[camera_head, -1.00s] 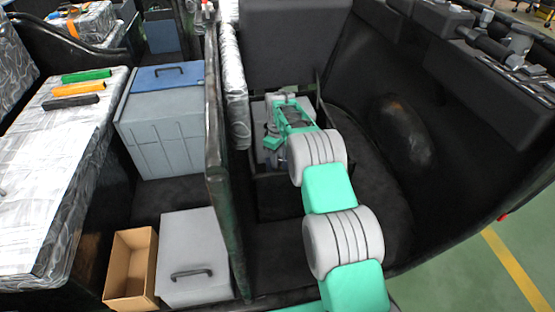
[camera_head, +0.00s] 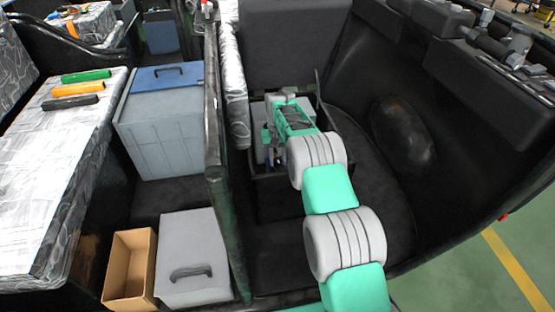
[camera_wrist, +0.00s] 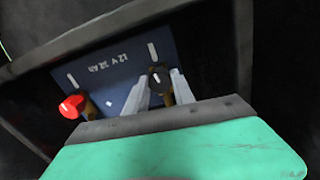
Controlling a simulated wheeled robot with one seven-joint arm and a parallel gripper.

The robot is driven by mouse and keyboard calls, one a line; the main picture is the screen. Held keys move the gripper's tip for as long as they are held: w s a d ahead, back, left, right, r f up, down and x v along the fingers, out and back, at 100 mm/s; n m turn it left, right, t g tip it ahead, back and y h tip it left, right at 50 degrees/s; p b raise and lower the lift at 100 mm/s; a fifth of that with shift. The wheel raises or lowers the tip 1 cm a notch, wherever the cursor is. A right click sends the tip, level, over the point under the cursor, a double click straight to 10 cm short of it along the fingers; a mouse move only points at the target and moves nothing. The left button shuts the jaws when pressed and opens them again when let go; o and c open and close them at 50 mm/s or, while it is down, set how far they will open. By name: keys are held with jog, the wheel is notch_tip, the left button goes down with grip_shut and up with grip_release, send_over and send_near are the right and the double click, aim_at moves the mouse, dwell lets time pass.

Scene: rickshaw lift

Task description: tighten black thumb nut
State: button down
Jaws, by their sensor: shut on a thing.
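In the wrist view the battery (camera_wrist: 112,88) has a dark blue top with "12 V 32 Ah" lettering, upside down in the picture. A red knob (camera_wrist: 72,105) stands on its left side. The black thumb nut (camera_wrist: 158,76) is on the right side, with a pale upright piece showing above it. My gripper (camera_wrist: 158,86) is shut on the black thumb nut, its two pale fingers on either side of it. The fingers partly hide the nut and the brownish part below it. In the head view my wrist covers most of the battery, and the nut cannot be seen.
The battery sits in a dark open box (camera_head: 272,186), whose walls stand close around my gripper. A tall dark partition (camera_head: 214,165) stands to the left. A black seat back (camera_head: 296,45) rises behind. Grey cases (camera_head: 195,250) and a cardboard box (camera_head: 130,268) lie beyond the partition.

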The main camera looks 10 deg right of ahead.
aim_at(278, 159)
jog(key=shift+m, duration=0.7)
jog(key=c, duration=1.3)
grip_release()
jog(key=shift+c, duration=0.2)
notch_tip(278, 159, up, 8)
jog(key=shift+f+p, duration=0.1)
jog(key=shift+p, duration=0.45)
